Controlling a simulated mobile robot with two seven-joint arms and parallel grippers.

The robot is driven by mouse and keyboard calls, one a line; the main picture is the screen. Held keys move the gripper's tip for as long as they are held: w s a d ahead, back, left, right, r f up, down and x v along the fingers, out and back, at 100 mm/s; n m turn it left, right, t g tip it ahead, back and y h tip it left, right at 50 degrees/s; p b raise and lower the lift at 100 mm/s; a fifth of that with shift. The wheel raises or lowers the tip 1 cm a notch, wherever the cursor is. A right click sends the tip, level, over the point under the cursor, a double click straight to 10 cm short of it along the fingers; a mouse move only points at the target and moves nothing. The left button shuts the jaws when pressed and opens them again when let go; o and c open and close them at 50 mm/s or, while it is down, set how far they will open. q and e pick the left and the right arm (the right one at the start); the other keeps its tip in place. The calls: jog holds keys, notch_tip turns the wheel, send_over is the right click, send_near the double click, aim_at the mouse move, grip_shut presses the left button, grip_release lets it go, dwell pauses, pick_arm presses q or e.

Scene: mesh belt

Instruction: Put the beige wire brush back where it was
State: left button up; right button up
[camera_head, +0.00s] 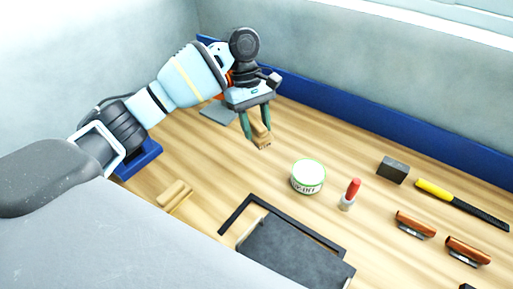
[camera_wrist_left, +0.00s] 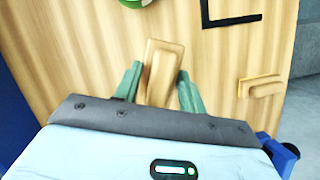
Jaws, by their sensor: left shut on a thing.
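My left gripper (camera_head: 256,119) is shut on a beige wire brush (camera_head: 262,136) and points down toward the back left part of the wooden table. In the left wrist view the brush (camera_wrist_left: 162,70) sits between the green fingertips of my left gripper (camera_wrist_left: 158,88). Whether the brush touches the table is hard to tell. A second beige brush-like block (camera_head: 174,195) lies near the left front edge; it also shows in the left wrist view (camera_wrist_left: 260,87). My right gripper is out of view.
A white and green tin (camera_head: 308,177), a red-topped tube (camera_head: 349,194), a dark block (camera_head: 393,169), a yellow-handled tool (camera_head: 434,188) and brown-handled items (camera_head: 416,225) stand right. A black angled strip (camera_head: 302,227) borders a dark panel (camera_head: 290,254) in front. Blue edging (camera_head: 370,122) runs behind.

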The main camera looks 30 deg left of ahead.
aim_at(250, 115)
pick_arm(q)
notch_tip(250, 115, down, 8)
jog(key=shift+r+b, duration=0.2)
jog(key=shift+b, duration=0.2)
dwell(0.3)
jog(key=o, duration=0.9)
jog(key=shift+f, duration=0.1)
jog(key=shift+o, duration=0.2)
jog(key=v, duration=1.2)
jog(key=shift+a+p, duration=0.1)
jog(key=shift+p, duration=0.2)
